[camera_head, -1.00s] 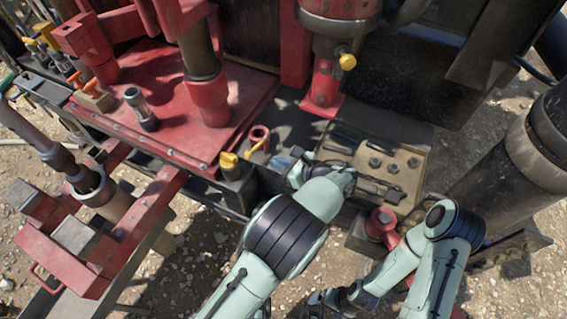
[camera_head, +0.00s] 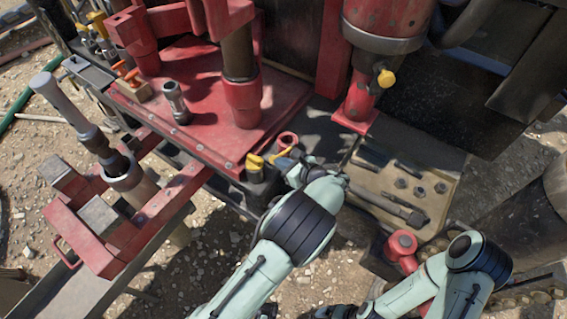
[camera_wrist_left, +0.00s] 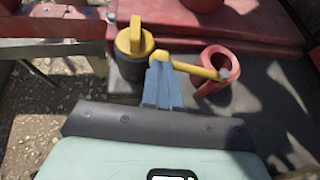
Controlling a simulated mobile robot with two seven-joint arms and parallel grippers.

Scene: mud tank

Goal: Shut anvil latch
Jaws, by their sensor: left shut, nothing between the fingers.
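A yellow bar (camera_wrist_left: 195,68) with a rounded end, which looks like the latch handle, lies beside a red ring-shaped piece (camera_wrist_left: 216,72) in the left wrist view. In the head view the red ring (camera_head: 287,141) sits at the front edge of the red deck. My left gripper (camera_head: 286,163) is shut and empty. Its blue fingertips (camera_wrist_left: 162,84) overlap the near end of the bar in the wrist view; I cannot tell whether they touch it. My right arm is at the lower right, its fingers out of view.
A yellow knob (camera_head: 255,162) on a dark post stands just left of my left fingers. A tool plate (camera_head: 415,171) with several dark tools lies to the right. A red round-topped part (camera_head: 401,244) stands near my right arm. The red deck (camera_head: 205,120) lies behind.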

